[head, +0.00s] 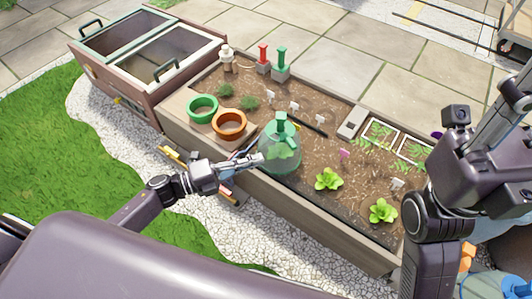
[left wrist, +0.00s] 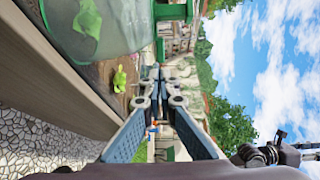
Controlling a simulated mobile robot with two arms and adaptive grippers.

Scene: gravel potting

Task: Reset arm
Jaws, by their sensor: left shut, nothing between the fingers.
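My left gripper (head: 252,161) is shut and empty, its fingertips close to the side of a clear green-tinted bell cloche (head: 279,155). The cloche stands over a green plant in the garden bed. In the left wrist view my left gripper (left wrist: 160,78) shows its blue fingers brought together, with nothing between them. The cloche (left wrist: 120,25) fills the upper left there. I cannot tell whether the fingertips touch it. My right arm rises at the right of the head view; its fingers are not visible.
The wooden bed (head: 310,207) holds a green pot ring (head: 202,108), an orange pot (head: 229,124), leafy plants (head: 328,180) and small labels. Red and green handled tools (head: 281,63) stand at the back. A cold frame (head: 165,57) is at the left. Grass (head: 45,150) lies open.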

